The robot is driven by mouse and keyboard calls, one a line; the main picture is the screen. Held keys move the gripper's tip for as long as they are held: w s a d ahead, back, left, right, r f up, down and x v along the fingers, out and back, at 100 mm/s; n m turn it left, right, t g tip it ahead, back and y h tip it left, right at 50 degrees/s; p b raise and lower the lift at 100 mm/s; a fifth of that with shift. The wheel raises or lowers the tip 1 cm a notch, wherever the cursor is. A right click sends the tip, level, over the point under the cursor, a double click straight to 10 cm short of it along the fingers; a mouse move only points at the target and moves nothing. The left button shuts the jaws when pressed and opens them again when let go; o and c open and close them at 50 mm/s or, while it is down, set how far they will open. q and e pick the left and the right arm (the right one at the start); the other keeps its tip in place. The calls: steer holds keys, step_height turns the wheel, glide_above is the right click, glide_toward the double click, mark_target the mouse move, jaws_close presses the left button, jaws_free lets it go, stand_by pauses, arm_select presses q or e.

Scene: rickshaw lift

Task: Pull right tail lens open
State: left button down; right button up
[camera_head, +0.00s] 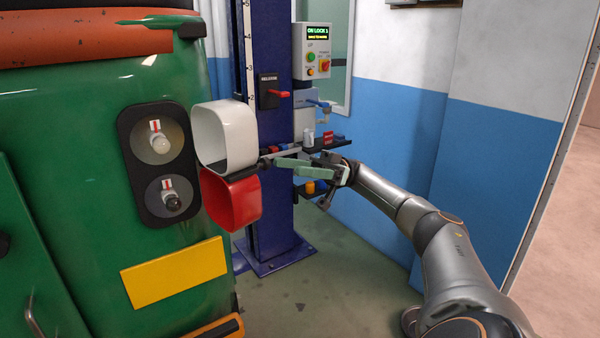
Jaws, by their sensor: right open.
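The right tail lens is a hinged pair of covers, a white one (223,134) above a red one (232,198). It stands swung out to the right of the black lamp housing (158,163) on the green rickshaw body (70,110). Two bulbs show uncovered in the housing. My right gripper (272,163), with pale green fingers, reaches in from the right and is open. Its tips are at the right edge of the lens, near the joint between white and red. I cannot tell whether they touch it. My left gripper is out of view.
A blue lift column (264,60) stands behind the lens, with a red-handled lever (272,93) and a control box (311,51). A small shelf (326,143) holds tools and bottles behind my right gripper. A yellow plate (174,273) is below the lamp. Floor at lower middle is clear.

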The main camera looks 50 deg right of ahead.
steer(key=shift+d+f, duration=0.25)
steer(key=shift+d, duration=0.3)
steer(key=shift+s, duration=0.15)
